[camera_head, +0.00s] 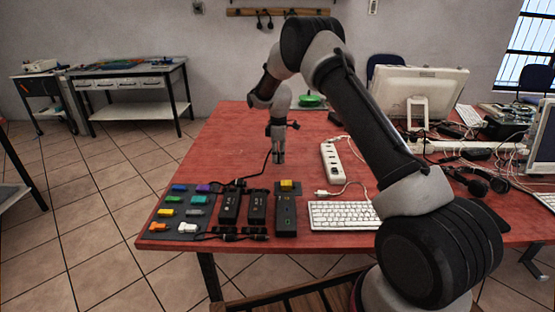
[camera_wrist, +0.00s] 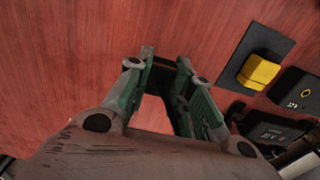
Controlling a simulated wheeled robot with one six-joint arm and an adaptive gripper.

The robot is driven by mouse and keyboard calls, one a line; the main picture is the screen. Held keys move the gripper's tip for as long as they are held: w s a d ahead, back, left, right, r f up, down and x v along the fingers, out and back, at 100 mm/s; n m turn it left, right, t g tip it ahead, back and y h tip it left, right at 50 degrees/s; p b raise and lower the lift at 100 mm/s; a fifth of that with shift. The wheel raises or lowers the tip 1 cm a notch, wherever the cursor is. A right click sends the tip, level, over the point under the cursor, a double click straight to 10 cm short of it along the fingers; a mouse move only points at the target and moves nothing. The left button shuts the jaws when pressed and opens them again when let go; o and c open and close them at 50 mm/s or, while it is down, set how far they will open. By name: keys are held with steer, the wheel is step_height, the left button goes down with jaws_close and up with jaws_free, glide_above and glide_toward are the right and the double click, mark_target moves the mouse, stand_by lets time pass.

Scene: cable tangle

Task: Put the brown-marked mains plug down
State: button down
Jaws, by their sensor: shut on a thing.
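My gripper (camera_head: 278,159) points down above the red table, behind the row of black adapters. It also shows in the wrist view (camera_wrist: 166,62), its green-sided fingers shut on a small dark piece between the tips, taken as the mains plug (camera_wrist: 164,66). Most of the plug is hidden by the fingers and no brown mark can be made out. A thin dark cable (camera_head: 265,166) runs from near the fingertips down toward the adapters. Whether the plug touches the table cannot be told.
Left are black adapters (camera_head: 230,206) and a mat (camera_head: 155,227) of coloured pieces. A white power strip (camera_head: 332,164) and keyboard (camera_head: 343,216) lie right. Bare table (camera_head: 222,143) is left of my gripper.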

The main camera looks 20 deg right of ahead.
steer(key=shift+f, duration=1)
steer(key=shift+f, duration=0.1)
steer(key=c, duration=1.3)
jaws_free()
steer(key=shift+o, duration=0.2)
